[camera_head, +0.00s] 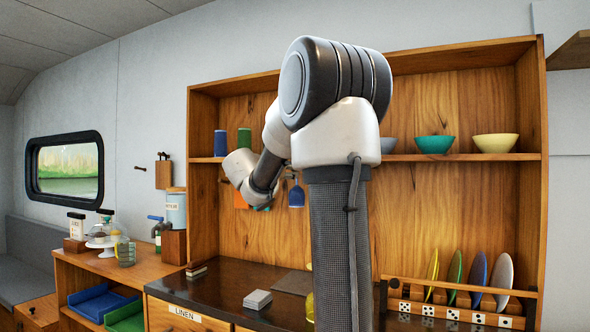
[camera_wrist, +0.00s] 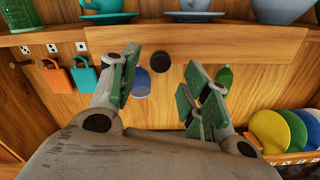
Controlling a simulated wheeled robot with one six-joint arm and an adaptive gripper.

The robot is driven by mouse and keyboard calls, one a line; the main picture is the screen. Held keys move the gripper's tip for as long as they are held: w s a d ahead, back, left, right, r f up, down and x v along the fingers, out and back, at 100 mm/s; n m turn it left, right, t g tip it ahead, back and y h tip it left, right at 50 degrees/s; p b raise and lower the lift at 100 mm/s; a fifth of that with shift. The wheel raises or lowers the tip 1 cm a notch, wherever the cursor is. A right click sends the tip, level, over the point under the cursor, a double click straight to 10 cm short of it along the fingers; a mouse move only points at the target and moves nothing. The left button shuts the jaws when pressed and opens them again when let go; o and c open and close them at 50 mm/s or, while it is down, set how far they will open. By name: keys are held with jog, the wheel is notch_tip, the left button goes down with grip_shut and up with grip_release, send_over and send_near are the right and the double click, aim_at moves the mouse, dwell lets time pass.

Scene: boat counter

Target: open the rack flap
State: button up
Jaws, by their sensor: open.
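A long wooden front panel (camera_wrist: 235,45), which looks like the rack flap, hangs below the shelf in the wrist view, closed as far as I can see. A dark round knob (camera_wrist: 162,62) is at its lower edge. My gripper (camera_wrist: 160,80) is open, its green-padded fingers on either side of the knob in the picture. I cannot tell how far it is from the knob, and I see no contact. A blue glass (camera_wrist: 140,84) and a green one (camera_wrist: 224,76) hang below the panel. In the head view my arm hides the panel and gripper.
Cups and bowls stand on the shelf (camera_wrist: 40,36) above. Orange (camera_wrist: 58,78) and teal (camera_wrist: 84,74) mugs hang at left. Plates stand in a slotted rack (camera_head: 457,312) at right. The dark counter (camera_head: 225,285) holds a stack of pale squares (camera_head: 257,299).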

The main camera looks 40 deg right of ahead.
jog(key=x, duration=0.6)
jog(key=shift+d, duration=0.25)
jog(key=shift+c, duration=0.5)
grip_shut()
